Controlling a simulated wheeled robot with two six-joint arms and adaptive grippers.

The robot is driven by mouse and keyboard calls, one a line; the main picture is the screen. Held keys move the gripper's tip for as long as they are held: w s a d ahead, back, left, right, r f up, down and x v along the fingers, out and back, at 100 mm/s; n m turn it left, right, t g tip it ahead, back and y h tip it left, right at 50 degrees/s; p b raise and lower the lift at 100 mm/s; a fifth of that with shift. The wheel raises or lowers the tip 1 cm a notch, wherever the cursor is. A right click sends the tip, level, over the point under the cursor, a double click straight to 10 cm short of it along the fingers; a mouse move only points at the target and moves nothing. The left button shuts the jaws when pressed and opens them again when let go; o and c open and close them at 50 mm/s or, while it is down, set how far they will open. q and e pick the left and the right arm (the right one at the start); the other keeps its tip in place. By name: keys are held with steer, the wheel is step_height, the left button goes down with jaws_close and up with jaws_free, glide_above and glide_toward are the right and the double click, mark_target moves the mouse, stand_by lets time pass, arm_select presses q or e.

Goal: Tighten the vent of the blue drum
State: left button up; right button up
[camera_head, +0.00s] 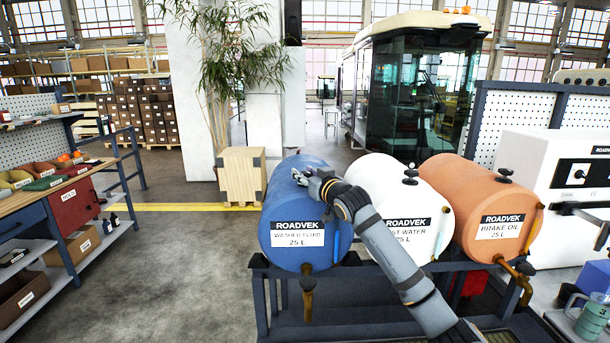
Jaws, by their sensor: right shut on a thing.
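The blue drum (274,205) lies on its side at the left end of a dark trolley (342,312). Its label reads washer fluid, 25 L. My right gripper (302,176) is at the top of the blue drum, where my arm reaches across the white drum (377,180). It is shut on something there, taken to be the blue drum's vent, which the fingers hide. My left gripper is not in view.
The white drum and an orange drum (468,195) lie beside the blue one, each with a black vent on top. A brass tap (308,283) hangs below the blue drum. A workbench (60,185) stands left, a wooden crate (241,174) behind. Floor between is clear.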

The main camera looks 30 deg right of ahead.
steer(key=shift+a+m+h, duration=0.1)
steer(key=shift+m+h, duration=0.2)
steer(key=shift+h, duration=0.2)
steer(key=m+g+h+b, duration=0.1)
steer(key=m+h, duration=0.1)
steer(key=h, duration=0.1)
steer(key=m+g+h+b, duration=0.1)
steer(key=m+h, duration=0.1)
steer(key=h, duration=0.1)
steer(key=shift+f+m+b, duration=0.15)
steer(key=shift+m+b, duration=0.15)
steer(key=m+g+h+b, duration=0.2)
steer(key=h, duration=0.1)
steer(key=shift+g+h, duration=0.3)
steer(key=shift+g, duration=0.1)
steer(key=shift+m+g+h+b, duration=0.4)
steer(key=shift+m+g+h, duration=0.3)
steer(key=shift+m, duration=0.1)
steer(key=shift+d, duration=0.2)
steer(key=o, duration=1.2)
